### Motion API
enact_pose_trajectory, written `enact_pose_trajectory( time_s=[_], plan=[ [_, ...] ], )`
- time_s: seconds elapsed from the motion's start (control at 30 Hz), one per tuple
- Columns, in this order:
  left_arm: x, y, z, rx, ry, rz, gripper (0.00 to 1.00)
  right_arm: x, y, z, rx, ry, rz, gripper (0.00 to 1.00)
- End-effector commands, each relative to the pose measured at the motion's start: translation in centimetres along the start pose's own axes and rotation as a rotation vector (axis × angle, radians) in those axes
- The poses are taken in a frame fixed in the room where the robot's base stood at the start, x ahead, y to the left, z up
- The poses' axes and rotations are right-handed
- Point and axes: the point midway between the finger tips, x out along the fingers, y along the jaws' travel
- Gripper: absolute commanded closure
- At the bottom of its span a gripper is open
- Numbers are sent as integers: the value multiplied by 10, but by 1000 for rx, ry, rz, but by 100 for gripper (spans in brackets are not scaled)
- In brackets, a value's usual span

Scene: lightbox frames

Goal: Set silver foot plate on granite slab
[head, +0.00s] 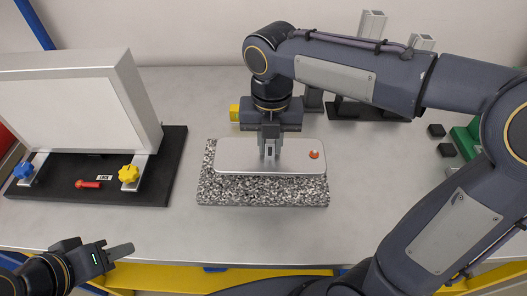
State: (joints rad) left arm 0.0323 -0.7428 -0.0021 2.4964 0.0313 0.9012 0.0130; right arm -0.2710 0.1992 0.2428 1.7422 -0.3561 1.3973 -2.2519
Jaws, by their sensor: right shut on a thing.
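The silver foot plate (236,156) is a flat, rounded metal plate with an orange-red spot near its right end. It lies level over the back part of the speckled granite slab (262,192); I cannot tell whether it touches the slab. My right gripper (270,154) points down at the plate's middle and is shut on it. My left gripper (118,250) is at the lower left, near the table's front edge, away from the slab. Its finger shows from the side, so its opening is unclear.
A lightbox (70,100) stands on a black base (150,185) at the left, with blue and yellow knobs and a red handle. Metal posts (372,24) stand at the back right. Small black blocks (437,131) and a green thing (466,138) are at the right. The table is clear around the slab's front.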

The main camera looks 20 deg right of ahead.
Motion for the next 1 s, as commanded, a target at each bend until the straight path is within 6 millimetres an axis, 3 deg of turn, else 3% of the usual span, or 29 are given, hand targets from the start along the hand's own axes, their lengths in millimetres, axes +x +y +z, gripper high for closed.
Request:
enact_pose_trajectory(
  time_s=[0.33, 0.5, 0.97, 1.0],
  plan=[
    [2, -1, 1, 0, 0, 0, 64, 30, 15, 18, -1, 1, -1, 100],
    [6, -3, 3, 0, 0, 0, 64, 53, 14, 17, 0, 0, 0, 100],
    [8, -3, 4, 0, 0, 0, 64, 61, 14, 17, 0, -1, 1, 100],
    [7, -3, 4, 0, 0, 0, 64, 60, 14, 17, 0, -1, 1, 75]
  ],
)
